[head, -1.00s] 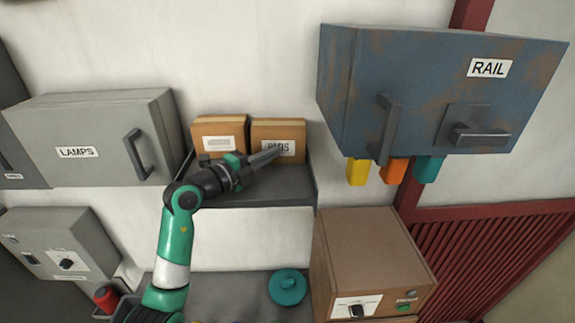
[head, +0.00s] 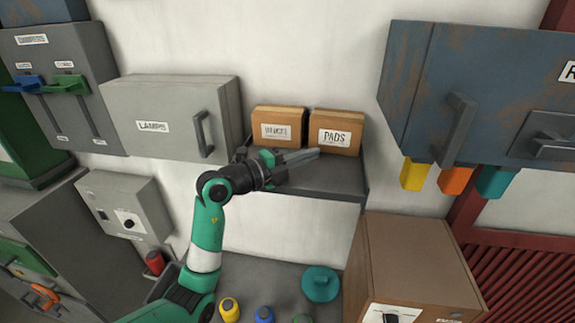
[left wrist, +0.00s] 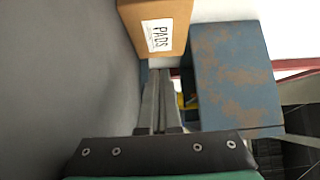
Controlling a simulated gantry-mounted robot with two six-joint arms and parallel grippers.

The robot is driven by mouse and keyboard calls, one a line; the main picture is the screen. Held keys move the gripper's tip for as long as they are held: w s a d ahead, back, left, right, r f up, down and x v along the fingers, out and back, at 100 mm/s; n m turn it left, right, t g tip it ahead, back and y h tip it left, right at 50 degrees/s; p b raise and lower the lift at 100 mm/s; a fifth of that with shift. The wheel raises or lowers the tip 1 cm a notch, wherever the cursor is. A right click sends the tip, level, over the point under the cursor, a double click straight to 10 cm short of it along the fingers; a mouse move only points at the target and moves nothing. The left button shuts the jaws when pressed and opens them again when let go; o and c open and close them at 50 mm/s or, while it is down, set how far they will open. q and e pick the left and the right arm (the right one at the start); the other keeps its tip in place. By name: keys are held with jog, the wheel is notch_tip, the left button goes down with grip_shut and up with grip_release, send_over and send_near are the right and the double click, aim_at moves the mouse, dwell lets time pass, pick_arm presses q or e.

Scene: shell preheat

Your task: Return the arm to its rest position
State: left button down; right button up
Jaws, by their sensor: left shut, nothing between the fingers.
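My left gripper (head: 300,157) is shut and empty. In the head view it stands in front of the shelf with its fingers pointing right, just below the PADS box. In the left wrist view its closed fingers (left wrist: 160,100) lie side by side, with the PADS box (left wrist: 156,30) beyond them. My left arm (head: 207,235) rises from the bottom of the head view, green and white with a black wrist. My right gripper is in neither view.
A shelf (head: 330,190) holds the PADS box (head: 336,132) and another brown box (head: 278,127). The LAMPS cabinet (head: 170,115) is left, the rusty blue cabinet (head: 410,85) right. Below are a brown case (head: 415,260), a teal lidded item (head: 320,284) and coloured knobs (head: 229,309).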

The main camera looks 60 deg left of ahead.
pick_arm(q)
jog(key=s, duration=0.5)
jog(key=shift+s+d+b, duration=0.2)
jog(key=shift+s+b, duration=0.05)
jog(key=shift+b, duration=0.05)
